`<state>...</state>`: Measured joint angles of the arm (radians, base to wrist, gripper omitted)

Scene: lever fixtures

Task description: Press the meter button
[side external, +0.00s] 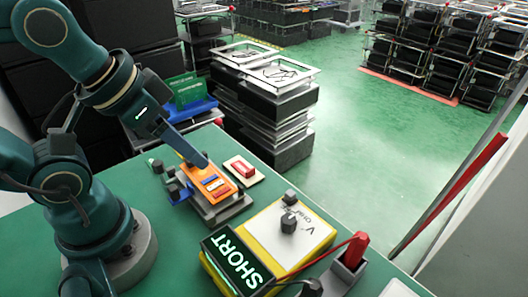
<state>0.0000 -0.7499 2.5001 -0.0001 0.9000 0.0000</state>
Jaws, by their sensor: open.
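The meter (315,228) is a yellow box with a white face at the lower right of the table. Its tilted dark screen (238,262) reads "SHORT" in pale green letters. A dark knob (289,222) stands on its face, and a smaller dark block (290,196) sits near its back edge; I cannot tell which is the button. My gripper (196,160) is open, to the left of and behind the meter, apart from it. It is over the orange board's back end; one grey finger shows clearly, and any gap to the board is hard to judge.
The orange board (203,181) with blue and red parts lies in a grey fixture with dark levers. A red block (243,167) sits on a beige pad beside it. A red probe (352,251) stands in a holder right of the meter. The green tabletop (180,262) is clear at front left.

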